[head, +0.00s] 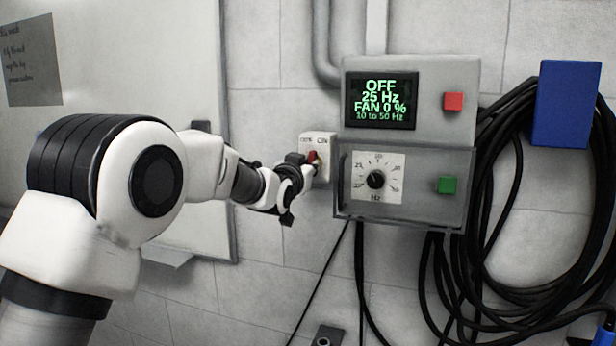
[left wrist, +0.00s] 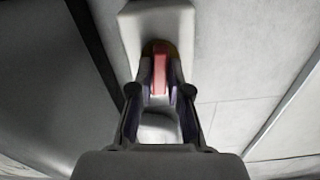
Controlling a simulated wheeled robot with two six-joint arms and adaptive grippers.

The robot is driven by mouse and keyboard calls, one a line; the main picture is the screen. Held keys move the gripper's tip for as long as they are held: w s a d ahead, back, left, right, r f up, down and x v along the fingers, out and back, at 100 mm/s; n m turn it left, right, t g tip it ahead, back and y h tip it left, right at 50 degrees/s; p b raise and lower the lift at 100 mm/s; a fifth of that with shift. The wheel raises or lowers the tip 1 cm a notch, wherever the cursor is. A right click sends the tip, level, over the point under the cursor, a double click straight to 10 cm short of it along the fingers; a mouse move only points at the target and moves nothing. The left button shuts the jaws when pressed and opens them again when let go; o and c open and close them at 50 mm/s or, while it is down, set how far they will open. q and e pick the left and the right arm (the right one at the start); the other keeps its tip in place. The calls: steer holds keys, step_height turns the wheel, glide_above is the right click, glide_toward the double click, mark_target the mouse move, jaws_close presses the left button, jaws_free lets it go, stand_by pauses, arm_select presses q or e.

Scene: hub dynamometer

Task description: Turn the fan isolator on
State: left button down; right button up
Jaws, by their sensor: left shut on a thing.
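The fan isolator (head: 322,148) is a small pale box on the wall, left of the grey control box. Its red handle (head: 312,157) sits on its front and shows up close in the left wrist view (left wrist: 160,75). My left gripper (head: 305,170) is at the isolator, and in the left wrist view its two fingers (left wrist: 160,95) stand either side of the red handle, shut on it. Part of the handle is hidden by the gripper in the head view. The isolator's lettering is too small to read surely. My right gripper is not in view.
The grey control box (head: 410,132) has a display (head: 381,100) reading OFF, 25 Hz, FAN 0 %. It carries a red button (head: 453,101), a green button (head: 447,185) and a black dial (head: 376,180). Black cables (head: 505,220) hang at right below a blue box (head: 566,104). A whiteboard (head: 185,80) is at left.

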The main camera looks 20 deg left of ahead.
arm_select(q)
steer(key=shift+d+f+m+b, duration=0.15)
steer(key=shift+m+b, duration=0.9)
steer(key=shift+m, duration=0.75)
steer(key=shift+a+f+m+b, duration=0.15)
steer(key=shift+m+b, duration=0.85)
steer(key=shift+m, duration=0.8)
steer(key=shift+d, duration=0.1)
steer(key=c, duration=1.1)
jaws_free()
steer(key=shift+r, duration=0.1)
steer(key=s, duration=1.1)
steer(key=shift+s+a, duration=0.3)
steer(key=shift+s, duration=0.1)
